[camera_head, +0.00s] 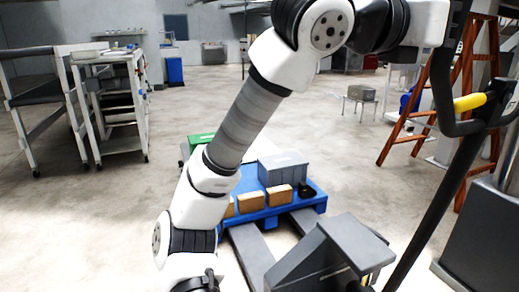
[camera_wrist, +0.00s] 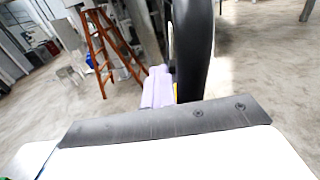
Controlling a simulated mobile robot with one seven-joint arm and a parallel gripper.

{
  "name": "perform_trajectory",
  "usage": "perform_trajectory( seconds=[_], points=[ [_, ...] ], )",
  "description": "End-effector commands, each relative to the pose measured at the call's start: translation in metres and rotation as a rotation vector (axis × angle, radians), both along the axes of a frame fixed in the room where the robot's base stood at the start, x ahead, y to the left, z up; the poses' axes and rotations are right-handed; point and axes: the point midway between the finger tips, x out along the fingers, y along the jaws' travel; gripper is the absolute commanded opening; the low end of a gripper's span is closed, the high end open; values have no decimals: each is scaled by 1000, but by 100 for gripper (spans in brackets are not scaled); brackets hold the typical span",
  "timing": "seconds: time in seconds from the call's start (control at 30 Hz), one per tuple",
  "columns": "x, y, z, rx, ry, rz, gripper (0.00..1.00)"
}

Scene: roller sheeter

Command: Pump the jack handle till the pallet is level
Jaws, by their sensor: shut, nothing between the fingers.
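The pallet jack's black handle loop (camera_head: 443,95) with a yellow grip (camera_head: 468,102) stands at the right of the head view. Its shaft slants down toward the grey jack body (camera_head: 345,245). The blue pallet (camera_head: 292,208) sits over the forks, partly hidden by my arm; its tilt is hard to judge. My gripper (camera_head: 453,28) is at the top right, beside the upper part of the handle. It is shut and empty; its fingertips are not clear. In the wrist view, the black handle (camera_wrist: 192,45) rises just beyond my gripper's dark edge (camera_wrist: 165,122); contact cannot be told.
A grey case (camera_head: 283,168) and brown boxes (camera_head: 279,197) ride on the pallet, with a green bin (camera_head: 200,141) behind. An orange stepladder (camera_head: 405,125) stands at right. A white wheeled rack (camera_head: 110,105) is at left. Floor between rack and pallet is clear.

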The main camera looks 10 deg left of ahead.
Motion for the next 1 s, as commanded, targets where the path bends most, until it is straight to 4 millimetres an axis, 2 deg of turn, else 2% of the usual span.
perform_trajectory(
  seconds=[0.17,0.23,0.63,0.83,1.0],
  points=[
    [4,3,2,0,-3,-4,0],
    [12,9,4,-2,-1,-2,0],
    [88,64,7,-3,1,-1,0],
    [100,73,1,1,-1,0,0],
    [99,72,0,0,-2,-2,0]
  ],
)
